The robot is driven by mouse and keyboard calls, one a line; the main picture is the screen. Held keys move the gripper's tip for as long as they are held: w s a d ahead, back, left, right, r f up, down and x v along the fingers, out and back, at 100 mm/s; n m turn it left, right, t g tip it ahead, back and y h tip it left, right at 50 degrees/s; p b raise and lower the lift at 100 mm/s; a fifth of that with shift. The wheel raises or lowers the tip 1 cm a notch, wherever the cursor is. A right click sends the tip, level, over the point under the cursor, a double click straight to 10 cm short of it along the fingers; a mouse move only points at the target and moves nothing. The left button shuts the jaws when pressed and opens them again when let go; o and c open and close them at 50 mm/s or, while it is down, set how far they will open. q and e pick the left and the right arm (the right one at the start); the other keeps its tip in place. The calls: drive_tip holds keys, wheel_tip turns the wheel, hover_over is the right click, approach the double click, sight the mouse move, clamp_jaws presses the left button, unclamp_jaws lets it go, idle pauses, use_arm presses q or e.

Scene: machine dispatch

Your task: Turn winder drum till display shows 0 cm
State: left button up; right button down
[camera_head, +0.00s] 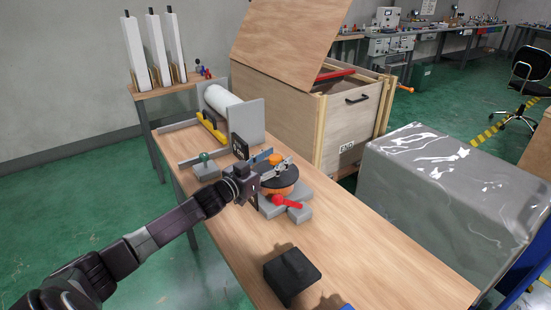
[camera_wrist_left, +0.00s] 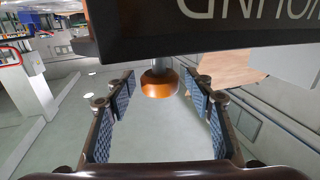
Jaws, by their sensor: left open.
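The winder (camera_head: 300,213) stands on the workbench, with a grey base, a black and orange round drum (camera_head: 280,187) and a red lever (camera_head: 288,202). A small orange knob (camera_head: 275,159) shows just behind my left gripper (camera_head: 278,171), which is at the drum and partly covers it. In the left wrist view the gripper's (camera_wrist_left: 166,92) blue-padded fingers are spread, with an orange knob on a grey post (camera_wrist_left: 158,84) seen between them; contact cannot be told. A black display box (camera_head: 240,147) stands behind the gripper. In the wrist view a black panel (camera_wrist_left: 200,30) shows cut-off, upside-down lettering; no number is readable.
A white roll (camera_head: 222,100) in a grey stand is at the bench's far end. A black block (camera_head: 291,272) lies on the near bench. A wooden crate (camera_head: 345,125) and a grey wrapped box (camera_head: 450,190) stand along the right side. The bench's right part is clear.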

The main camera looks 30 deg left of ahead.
use_arm(q)
drive_tip(key=shift+c, duration=0.5)
clamp_jaws()
drive_tip(key=shift+d+r+n+y, duration=0.2)
drive_tip(key=shift+n+y, duration=0.1)
drive_tip(key=shift+y, duration=0.2)
drive_tip(key=shift+a+r+n+y+p, duration=0.1)
drive_tip(key=shift+n+y+p, duration=0.45)
drive_tip(key=shift+n+y, duration=0.5)
drive_tip(key=shift+y, duration=0.65)
drive_tip(key=shift+a, duration=0.15)
